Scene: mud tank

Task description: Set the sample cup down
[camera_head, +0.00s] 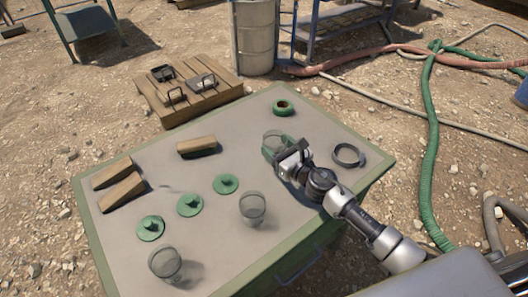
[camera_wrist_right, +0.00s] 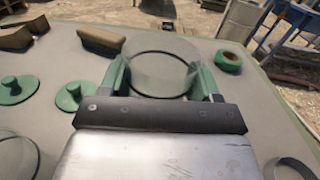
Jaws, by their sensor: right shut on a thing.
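A clear sample cup (camera_head: 276,139) is between the green fingers of my right gripper (camera_head: 272,152) over the right part of the table. In the right wrist view the cup (camera_wrist_right: 162,68) is a see-through cylinder with a dark ring low down, and the fingers of my right gripper (camera_wrist_right: 161,84) flank it on both sides. The gripper is shut on the cup. Whether the cup's base touches the table top (camera_head: 222,245) cannot be told. Two more clear cups, one in the middle (camera_head: 253,207) and one at the front (camera_head: 166,264), stand on the table. My left gripper is out of view.
Bare table lies between.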

